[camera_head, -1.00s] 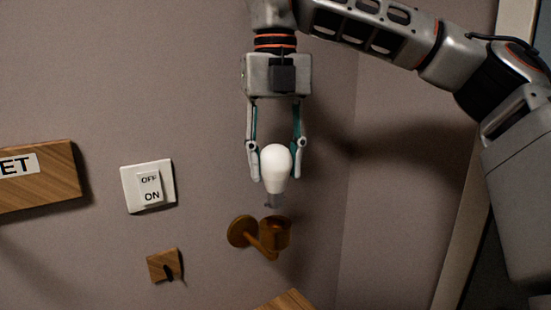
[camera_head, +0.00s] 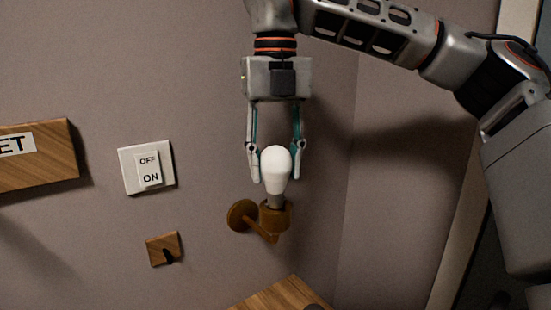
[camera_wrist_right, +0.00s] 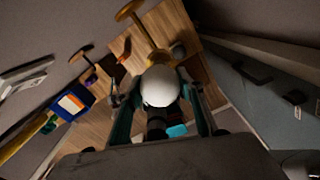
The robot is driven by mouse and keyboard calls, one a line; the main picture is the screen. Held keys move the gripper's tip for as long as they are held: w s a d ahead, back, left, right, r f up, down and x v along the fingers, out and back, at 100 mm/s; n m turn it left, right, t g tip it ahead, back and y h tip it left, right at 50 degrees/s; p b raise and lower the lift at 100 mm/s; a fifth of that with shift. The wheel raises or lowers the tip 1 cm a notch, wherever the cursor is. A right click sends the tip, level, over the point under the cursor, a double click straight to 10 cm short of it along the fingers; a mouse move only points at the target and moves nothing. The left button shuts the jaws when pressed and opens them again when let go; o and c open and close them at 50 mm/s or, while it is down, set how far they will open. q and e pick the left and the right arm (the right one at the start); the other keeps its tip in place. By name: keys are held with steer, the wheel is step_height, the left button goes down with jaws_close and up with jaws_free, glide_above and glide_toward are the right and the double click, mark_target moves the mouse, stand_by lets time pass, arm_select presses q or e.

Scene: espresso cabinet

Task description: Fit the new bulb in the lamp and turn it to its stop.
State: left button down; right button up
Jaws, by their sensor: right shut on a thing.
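My right gripper (camera_head: 275,176) points straight down and is shut on the white bulb (camera_head: 276,164), one finger on each side. The bulb hangs upright with its grey base (camera_head: 275,200) down. The brass wall lamp (camera_head: 274,219) has its cup-shaped socket right under the bulb. The base meets the socket's top opening, and its lower end is hidden by the rim; I cannot tell how deep it sits. In the right wrist view the bulb (camera_wrist_right: 160,86) covers the socket, and the lamp's brass arm (camera_wrist_right: 143,30) runs behind it. My left gripper is not in view.
An OFF/ON switch (camera_head: 149,168) is on the wall left of the lamp. A small wooden block (camera_head: 163,249) and a wooden sign (camera_head: 38,165) are also on the wall. A wooden surface (camera_head: 277,294) lies below. A blue box (camera_wrist_right: 72,103) shows in the wrist view.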

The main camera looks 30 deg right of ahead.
steer(key=shift+f, duration=0.65)
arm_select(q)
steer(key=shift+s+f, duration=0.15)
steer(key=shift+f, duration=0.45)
arm_select(e)
steer(key=shift+f, duration=0.25)
arm_select(q)
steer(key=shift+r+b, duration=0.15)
steer(key=shift+b, duration=0.15)
arm_select(e)
steer(key=shift+f, duration=0.3)
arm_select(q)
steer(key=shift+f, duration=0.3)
arm_select(e)
steer(key=shift+m, duration=1.2)
arm_select(q)
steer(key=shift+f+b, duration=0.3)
steer(key=shift+b, duration=0.15)
arm_select(e)
steer(key=shift+m, duration=1.2)
